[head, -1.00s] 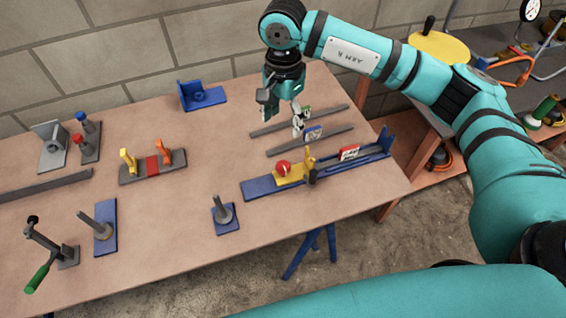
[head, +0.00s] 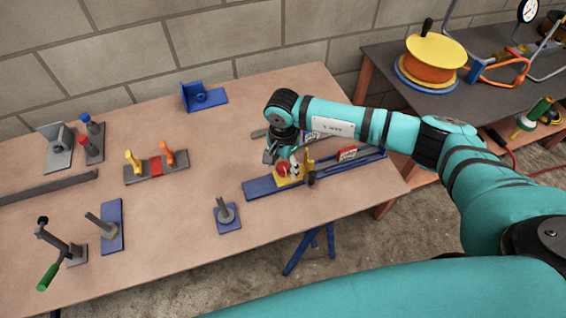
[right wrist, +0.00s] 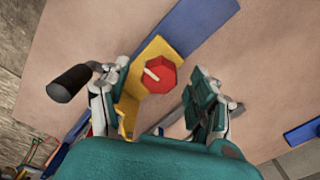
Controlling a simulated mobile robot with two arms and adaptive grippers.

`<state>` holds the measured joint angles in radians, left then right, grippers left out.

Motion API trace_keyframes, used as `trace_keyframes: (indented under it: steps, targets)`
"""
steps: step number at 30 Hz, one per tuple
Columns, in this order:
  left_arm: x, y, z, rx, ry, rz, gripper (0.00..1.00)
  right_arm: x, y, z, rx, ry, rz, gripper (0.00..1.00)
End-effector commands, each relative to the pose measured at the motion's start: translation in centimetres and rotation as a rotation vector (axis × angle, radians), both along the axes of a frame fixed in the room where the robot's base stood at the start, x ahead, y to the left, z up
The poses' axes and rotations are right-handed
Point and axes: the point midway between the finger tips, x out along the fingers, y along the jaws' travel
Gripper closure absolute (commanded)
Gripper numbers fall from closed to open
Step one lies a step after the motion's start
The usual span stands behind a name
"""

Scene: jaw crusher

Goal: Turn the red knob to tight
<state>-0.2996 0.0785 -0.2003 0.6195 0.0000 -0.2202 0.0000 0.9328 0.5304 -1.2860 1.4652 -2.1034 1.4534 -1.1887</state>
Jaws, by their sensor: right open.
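The red knob (head: 283,168) sits on a yellow block (head: 290,181) on a blue rail (head: 262,187) near the table's right side. In the right wrist view the red knob (right wrist: 161,75) is octagonal, with a pale pointer mark on top. My right gripper (head: 284,162) is at the knob in the head view and partly covers it. In the right wrist view my right gripper (right wrist: 155,95) is open, with one finger on each side of the knob and visible gaps between. Whether the fingertips are down at knob height I cannot tell. My left gripper is not in view.
A black-handled part (right wrist: 70,83) stands beside the left finger in the right wrist view. A red-and-white sign (head: 347,154) stands on the rail. A blue base with a grey post (head: 226,215) is nearby.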

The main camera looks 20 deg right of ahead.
Motion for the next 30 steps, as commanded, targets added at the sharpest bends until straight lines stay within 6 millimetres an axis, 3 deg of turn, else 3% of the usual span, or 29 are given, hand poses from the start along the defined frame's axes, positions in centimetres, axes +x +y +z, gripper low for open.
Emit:
trace_keyframes:
  steps: [10,22,30]
  targets:
    - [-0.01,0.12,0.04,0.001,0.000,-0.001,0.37,0.00,0.04,-0.39,0.001,0.000,0.001,0.38]
    - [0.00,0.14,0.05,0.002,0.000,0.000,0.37,0.00,0.04,-0.34,0.001,0.000,0.001,0.91]
    - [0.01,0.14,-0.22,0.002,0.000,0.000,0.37,0.03,0.03,-0.41,0.000,-0.001,-0.022,0.93]
